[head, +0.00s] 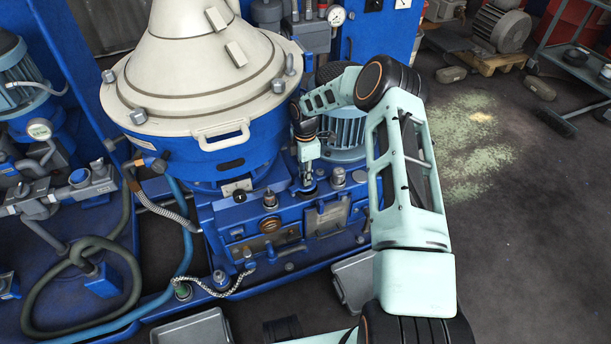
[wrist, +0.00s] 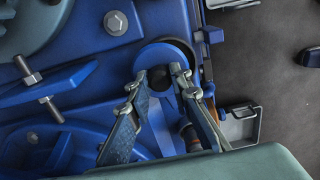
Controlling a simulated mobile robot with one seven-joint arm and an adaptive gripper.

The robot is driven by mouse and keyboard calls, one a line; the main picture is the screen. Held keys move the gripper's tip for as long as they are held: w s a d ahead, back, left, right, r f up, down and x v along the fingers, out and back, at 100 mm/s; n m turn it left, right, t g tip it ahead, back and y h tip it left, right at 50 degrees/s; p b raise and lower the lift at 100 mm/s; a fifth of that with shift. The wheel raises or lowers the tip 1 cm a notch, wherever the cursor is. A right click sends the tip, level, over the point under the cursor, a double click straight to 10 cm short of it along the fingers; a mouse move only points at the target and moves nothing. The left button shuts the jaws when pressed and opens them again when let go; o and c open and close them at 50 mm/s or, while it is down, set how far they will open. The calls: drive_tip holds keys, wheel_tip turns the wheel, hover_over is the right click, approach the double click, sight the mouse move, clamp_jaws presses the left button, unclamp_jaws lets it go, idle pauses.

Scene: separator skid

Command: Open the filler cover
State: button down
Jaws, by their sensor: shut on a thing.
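The filler cover is a round blue disc (wrist: 163,54) in the wrist view, on the blue skid body. A dark round patch shows at its near side, between my fingertips; I cannot tell whether it is a knob or an opening. My gripper (wrist: 157,82) has its two fingers on either side of this spot, shut on the cover. In the head view my gripper (head: 308,182) points down at the top of the blue gear housing, right of the large bowl hood. The cover is small and mostly hidden there, so its tilt is unclear.
The cream separator hood (head: 190,70) with its handle (head: 222,134) stands close left of my gripper. A ribbed motor (head: 343,130) is just behind. Bolts and a T-shaped lever (wrist: 45,80) rise left in the wrist view.

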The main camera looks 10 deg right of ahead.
drive_tip(key=c, duration=1.7)
unclamp_jaws()
drive_tip(key=shift+c, duration=0.2)
